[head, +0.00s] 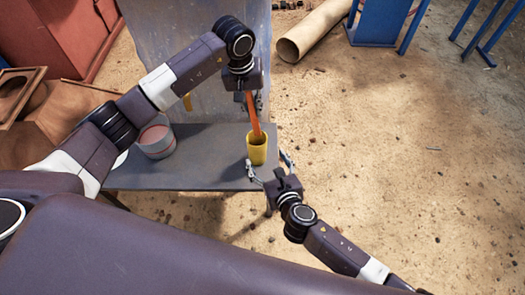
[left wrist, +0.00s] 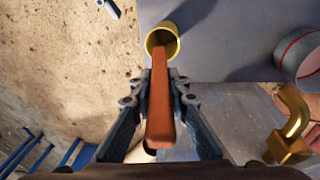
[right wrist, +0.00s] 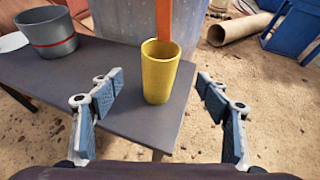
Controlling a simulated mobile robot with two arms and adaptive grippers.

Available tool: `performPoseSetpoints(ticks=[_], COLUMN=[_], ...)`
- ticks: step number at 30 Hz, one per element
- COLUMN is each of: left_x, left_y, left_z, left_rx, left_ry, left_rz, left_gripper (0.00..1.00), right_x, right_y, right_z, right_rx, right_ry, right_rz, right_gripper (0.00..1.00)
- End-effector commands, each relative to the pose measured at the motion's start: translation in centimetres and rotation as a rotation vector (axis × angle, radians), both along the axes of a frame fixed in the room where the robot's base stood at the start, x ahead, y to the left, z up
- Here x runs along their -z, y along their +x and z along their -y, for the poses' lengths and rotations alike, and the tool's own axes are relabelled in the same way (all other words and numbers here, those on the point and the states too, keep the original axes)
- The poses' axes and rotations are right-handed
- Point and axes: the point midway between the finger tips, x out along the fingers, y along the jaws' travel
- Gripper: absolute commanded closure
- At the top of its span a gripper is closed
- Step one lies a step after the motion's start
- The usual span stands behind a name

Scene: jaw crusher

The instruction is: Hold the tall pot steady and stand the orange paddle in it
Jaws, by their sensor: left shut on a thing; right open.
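The tall yellow pot (head: 257,150) stands upright near the right end of the grey table. It also shows in the right wrist view (right wrist: 160,80) and in the left wrist view (left wrist: 163,40). The orange paddle (head: 253,115) hangs down from my left gripper (head: 248,95), which is shut on it above the pot. In the left wrist view the paddle (left wrist: 160,100) has its far end at the pot's mouth; how deep it sits is hidden. My right gripper (head: 269,168) is open beside the pot, with its fingers either side of it in the right wrist view (right wrist: 158,95), not touching it.
The grey table (head: 205,150) also bears a grey bucket with a red band (head: 155,143) on the left. A brass-coloured piece (left wrist: 291,125) shows in the left wrist view. A cardboard tube (head: 312,30) and blue frames (head: 380,20) lie beyond. Floor to the right is mostly clear.

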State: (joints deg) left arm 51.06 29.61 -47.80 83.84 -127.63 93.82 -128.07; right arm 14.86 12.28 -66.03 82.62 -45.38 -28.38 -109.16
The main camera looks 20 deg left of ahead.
Motion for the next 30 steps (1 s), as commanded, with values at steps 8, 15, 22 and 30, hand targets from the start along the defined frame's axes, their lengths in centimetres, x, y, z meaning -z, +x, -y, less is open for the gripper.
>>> performPoseSetpoints(ticks=[8,15,22,30], left_x=[0.0,0.0,0.0,0.0], left_y=[0.0,0.0,0.0,0.0], left_z=[0.0,0.0,0.0,0.0], left_rx=[0.0,0.0,0.0,0.0], left_ry=[0.0,0.0,0.0,0.0], left_rz=[0.0,0.0,0.0,0.0], left_gripper=[1.0,1.0,1.0,1.0], right_x=[1.3,2.4,3.4,4.1], right_y=[2.9,5.2,6.9,8.2], right_z=[-1.9,-3.4,-4.7,-5.5], right_rx=[0.005,0.007,0.004,0.006], right_ry=[0.003,0.004,0.003,0.004], right_rz=[-0.002,-0.002,-0.004,-0.005], right_gripper=[0.31,0.31,0.31,0.31])
